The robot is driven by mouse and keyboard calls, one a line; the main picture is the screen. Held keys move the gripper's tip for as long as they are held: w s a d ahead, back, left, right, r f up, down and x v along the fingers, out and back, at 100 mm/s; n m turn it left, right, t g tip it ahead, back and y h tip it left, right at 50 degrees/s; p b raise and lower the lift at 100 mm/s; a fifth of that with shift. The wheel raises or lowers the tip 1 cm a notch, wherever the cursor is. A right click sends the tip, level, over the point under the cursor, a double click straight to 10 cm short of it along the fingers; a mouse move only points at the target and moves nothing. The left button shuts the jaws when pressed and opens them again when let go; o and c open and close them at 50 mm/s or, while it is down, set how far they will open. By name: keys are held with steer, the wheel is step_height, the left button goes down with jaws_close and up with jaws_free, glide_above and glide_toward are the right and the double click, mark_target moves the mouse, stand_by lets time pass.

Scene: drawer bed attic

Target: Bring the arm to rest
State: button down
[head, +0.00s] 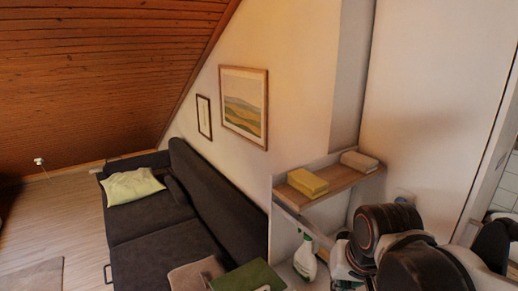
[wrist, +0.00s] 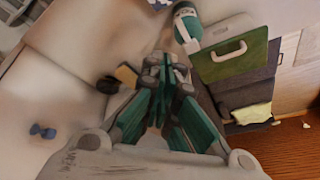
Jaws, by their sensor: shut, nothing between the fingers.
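My gripper (wrist: 166,78) points away from the wrist camera, its teal-padded fingers together and empty. In the head view my arm's dark and grey links fill the lower right, folded close to the wall shelf. The gripper's tips are hard to make out there. In the wrist view a spray bottle (wrist: 187,24) and a green case with a pale handle (wrist: 226,62) lie beyond the fingertips. I cannot tell how far the fingers are from them.
The wooden shelf (head: 343,181) holds a yellow block (head: 307,183) and a greyish block (head: 359,161). The spray bottle (head: 305,259) and green case (head: 249,278) stand below, near my arm. A dark sofa (head: 150,232) with a pale cushion (head: 131,187) is left. Floor at far left is open.

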steer(key=s+d+f+n+t+b, duration=0.2)
steer(key=s+d+b, duration=0.1)
steer(key=s, duration=0.3)
steer(key=shift+f+t+b, duration=0.25)
steer(key=shift+t+b, duration=0.05)
steer(key=shift+b, duration=0.3)
steer(key=shift+s, duration=0.1)
stand_by(0.9)
